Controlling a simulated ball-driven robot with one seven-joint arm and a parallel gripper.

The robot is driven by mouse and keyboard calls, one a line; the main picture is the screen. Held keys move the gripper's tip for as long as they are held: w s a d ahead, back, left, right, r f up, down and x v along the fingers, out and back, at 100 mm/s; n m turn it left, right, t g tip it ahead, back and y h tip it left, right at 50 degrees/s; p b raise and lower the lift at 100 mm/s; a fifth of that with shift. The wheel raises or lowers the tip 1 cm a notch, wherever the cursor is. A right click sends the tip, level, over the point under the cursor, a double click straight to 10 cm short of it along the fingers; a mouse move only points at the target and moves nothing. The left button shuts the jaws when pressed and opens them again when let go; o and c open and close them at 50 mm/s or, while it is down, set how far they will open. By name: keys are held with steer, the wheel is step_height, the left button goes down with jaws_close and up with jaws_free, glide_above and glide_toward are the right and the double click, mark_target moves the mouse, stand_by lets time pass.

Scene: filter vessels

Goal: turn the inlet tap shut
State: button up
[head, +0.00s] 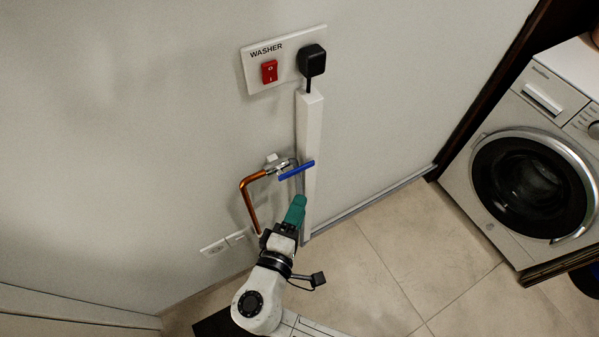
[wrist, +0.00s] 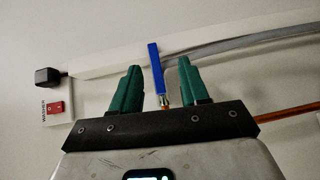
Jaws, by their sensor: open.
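The inlet tap has a blue lever handle (head: 296,170) and a metal body on a copper pipe (head: 249,197) against the wall. In the head view the lever slants slightly, near the white trunking. My gripper (head: 298,203) has green fingers and sits just below the lever in the picture. In the wrist view the blue lever (wrist: 157,69) shows between the two fingers of my gripper (wrist: 158,75), with a gap on each side. The gripper is open and holds nothing. Whether the lever lies at the fingers' depth is hard to tell.
A WASHER plate (head: 284,60) with a red switch (head: 269,71) and black plug (head: 312,60) is above. White trunking (head: 309,135) runs down beside the tap. Wall sockets (head: 226,243) are lower left. A washing machine (head: 525,160) stands right; the floor between is clear.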

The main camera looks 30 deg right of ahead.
mark_target(301, 171)
steer(key=shift+n+t, duration=0.5)
steer(key=shift+t, duration=0.3)
steer(key=x, duration=0.3)
steer(key=w+a+p+x, duration=0.1)
steer(key=x, duration=0.5)
steer(key=shift+w+a+r, duration=0.15)
steer(key=shift+w+r, duration=0.1)
steer(key=shift+w, duration=0.15)
jaws_close()
